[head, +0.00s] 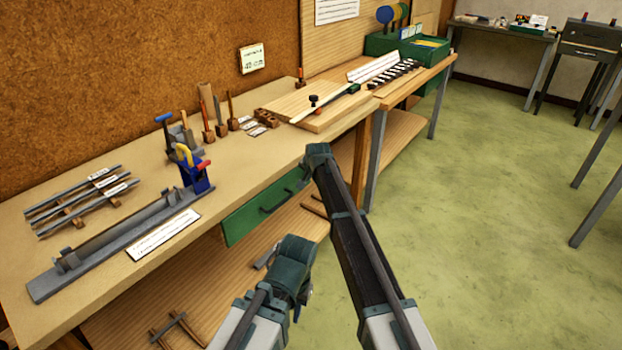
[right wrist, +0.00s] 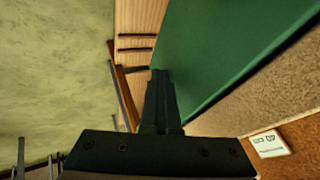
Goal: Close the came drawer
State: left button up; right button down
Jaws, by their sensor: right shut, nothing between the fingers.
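The came drawer (head: 238,222) has a green front and a dark bar handle (head: 284,196), under the front edge of the workbench. Its inside does not show, and I cannot tell how far it stands out. My right gripper (right wrist: 160,75) is shut and empty. In the right wrist view its fingers reach up beside a broad green surface (right wrist: 215,50), apparently the drawer front; I cannot tell whether they touch. In the head view the end of my right arm is by the drawer's right end and mostly hides that gripper. My left gripper is out of sight; only my left arm shows.
The workbench (head: 110,180) carries a grey rail fixture (head: 110,245), lead strips (head: 80,203), upright tools and a wooden board (head: 315,105). A lower shelf (head: 200,290) runs beneath the drawer.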

jog(key=shift+w+a+r, duration=0.1)
jog(key=shift+w+a, duration=0.15)
jog(key=shift+a, duration=0.05)
jog(key=s+d+r+p, duration=0.5)
jog(key=s+r+p, duration=0.2)
jog(key=s+p, duration=0.1)
jog(key=shift+s+d+r, duration=0.25)
jog(key=shift+s+r, duration=0.05)
jog(key=shift+r, duration=0.1)
jog(key=s+d+n+g+h+p, duration=0.1)
jog(key=s+n+g+p, duration=0.1)
jog(key=s, duration=1.1)
jog(key=s+d+r+n+g+h+p, duration=0.1)
jog(key=s+d+n+g+p, duration=0.1)
jog(key=s, duration=1.2)
jog(key=s+d+r+n+g+h+p, duration=0.1)
jog(key=s+n, duration=0.4)
jog(key=s, duration=0.9)
jog(key=g+p, duration=0.1)
jog(key=g, duration=0.1)
jog(key=shift+d+n+g, duration=0.3)
jog(key=shift+d+n, duration=0.1)
